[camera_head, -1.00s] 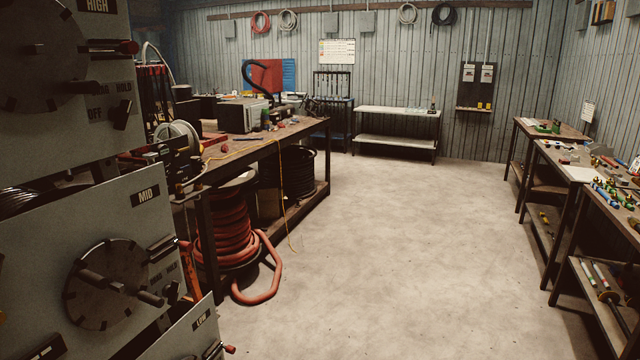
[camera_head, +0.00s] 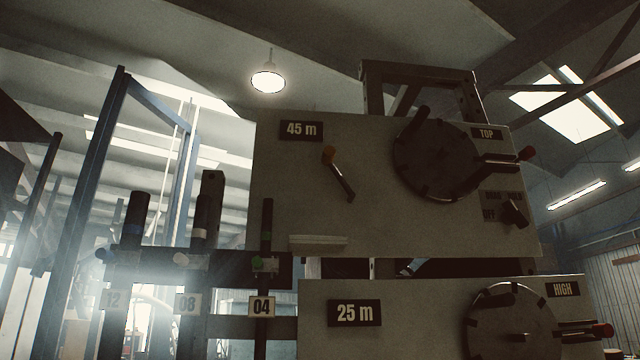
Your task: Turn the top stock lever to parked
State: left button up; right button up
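The top panel (camera_head: 370,220) is a pale plate marked "45 m" and "TOP". A thin dark lever (camera_head: 342,177) with an orange tip sits left of its middle, slanting from upper left to lower right. A round dark disc with a crank handle (camera_head: 436,160) sits to its right. Beside the disc is a dark bar latch with a red end (camera_head: 505,161). Below that is a small dark knob (camera_head: 514,213) near an "OFF" label; the other lettering is hard to read. I cannot tell which lever position is parked. Neither gripper shows.
Below is a second panel (camera_head: 420,290) marked "25 m" and "HIGH", with its own disc (camera_head: 512,320) and red-ended latch. At left stands a dark rack with upright posts (camera_head: 202,215) and tags 12, 08 and 04. A lamp (camera_head: 268,80) hangs above.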

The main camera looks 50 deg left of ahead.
aim_at(329, 151)
jog(key=k+j+u, duration=0.2)
jog(key=u, duration=0.15)
jog(key=k+j+u, duration=0.3)
jog(key=j+u, duration=0.35)
jog(key=k+j, duration=0.05)
